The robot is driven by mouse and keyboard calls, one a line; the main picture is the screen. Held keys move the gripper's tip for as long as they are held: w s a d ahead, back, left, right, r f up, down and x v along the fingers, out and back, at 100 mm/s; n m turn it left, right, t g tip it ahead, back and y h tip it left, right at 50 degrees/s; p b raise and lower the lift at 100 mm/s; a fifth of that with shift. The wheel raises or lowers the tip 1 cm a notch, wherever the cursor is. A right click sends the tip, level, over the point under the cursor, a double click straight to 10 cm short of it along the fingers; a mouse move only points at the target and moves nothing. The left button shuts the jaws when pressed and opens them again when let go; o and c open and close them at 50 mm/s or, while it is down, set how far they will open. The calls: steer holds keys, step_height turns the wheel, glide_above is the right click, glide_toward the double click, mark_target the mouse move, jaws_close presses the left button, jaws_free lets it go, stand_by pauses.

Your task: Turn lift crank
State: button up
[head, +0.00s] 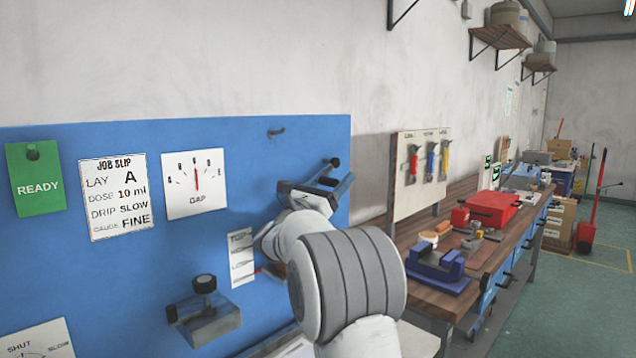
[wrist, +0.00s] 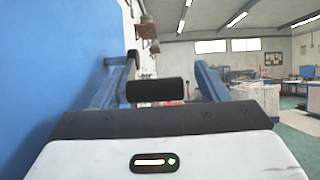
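The crank's black cylindrical handle (wrist: 153,90) lies crosswise between the fingers of my gripper (wrist: 166,66) in the wrist view. The fingers stand apart, with a clear gap between the handle and the right finger. The left finger is close to the handle; I cannot tell if it touches. In the head view my gripper (head: 332,184) is at the right end of the blue board (head: 120,250), beside a small black-ended part (head: 334,162) that looks like part of the crank. My own wrist hides the rest of the crank there.
The board carries a green READY tag (head: 34,180), a job slip (head: 115,198), a GAP dial (head: 195,184) with its needle near upright, and a block with a black knob (head: 205,284). A wooden bench (head: 475,262) with tools stands to the right. Open floor lies beyond.

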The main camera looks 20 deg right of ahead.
steer(key=shift+r, duration=0.15)
steer(key=shift+a, duration=0.15)
steer(key=b+v, duration=0.1)
steer(key=v, duration=0.6)
steer(key=shift+s+a+f, duration=0.2)
steer(key=shift+f, duration=0.1)
